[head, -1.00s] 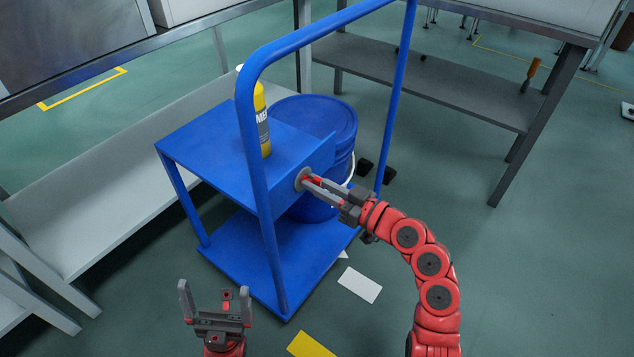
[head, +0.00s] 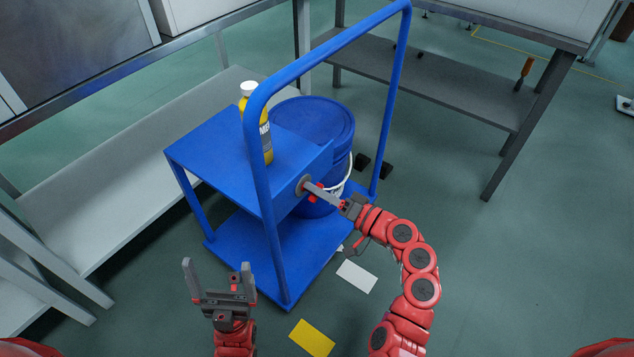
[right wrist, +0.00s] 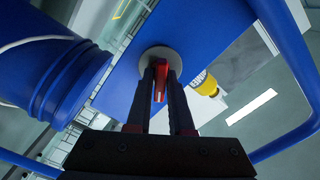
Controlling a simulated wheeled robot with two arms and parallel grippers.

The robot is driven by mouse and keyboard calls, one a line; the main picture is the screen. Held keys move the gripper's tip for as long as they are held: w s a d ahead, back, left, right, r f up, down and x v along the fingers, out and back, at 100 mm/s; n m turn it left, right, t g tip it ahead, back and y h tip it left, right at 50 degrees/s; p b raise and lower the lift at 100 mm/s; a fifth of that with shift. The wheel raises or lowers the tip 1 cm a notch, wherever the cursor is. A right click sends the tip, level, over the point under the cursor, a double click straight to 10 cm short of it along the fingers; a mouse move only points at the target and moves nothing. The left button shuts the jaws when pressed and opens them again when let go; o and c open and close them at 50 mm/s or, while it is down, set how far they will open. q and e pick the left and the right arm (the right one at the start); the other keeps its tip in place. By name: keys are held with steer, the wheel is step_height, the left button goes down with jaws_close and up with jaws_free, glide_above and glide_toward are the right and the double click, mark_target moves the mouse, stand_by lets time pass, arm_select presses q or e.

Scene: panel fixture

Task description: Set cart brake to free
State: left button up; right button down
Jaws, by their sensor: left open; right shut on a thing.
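The blue cart (head: 215,146) stands in the middle of the head view. Its brake is a round grey disc (head: 303,184) on the cart's side panel with a red handle (head: 312,198). My right gripper (head: 315,190) is at the disc, its fingers shut on the red handle. In the right wrist view the red handle (right wrist: 160,82) shows between the two dark fingers, in front of the pale disc (right wrist: 161,53). The fingers hide part of the handle, and no brake markings are readable. My left gripper (head: 219,280) is open and empty, in front of the cart.
A yellow bottle (head: 266,142) stands on the cart's upper shelf, and a blue bucket (head: 318,125) on its lower deck. The cart's tall blue handle frame (head: 262,185) rises near my right arm. White (head: 356,276) and yellow (head: 312,338) sheets lie on open floor.

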steer(key=m+p, duration=0.3)
steer(key=shift+r+m, duration=0.1)
steer(key=shift+m, duration=0.2)
steer(key=shift+m+p, duration=0.85)
steer(key=shift+m, duration=0.35)
steer(key=shift+f+m, duration=0.3)
steer(key=shift+m, duration=0.1)
steer(key=shift+p, duration=0.3)
steer(key=c, duration=0.9)
jaws_free()
steer(key=shift+d, duration=0.1)
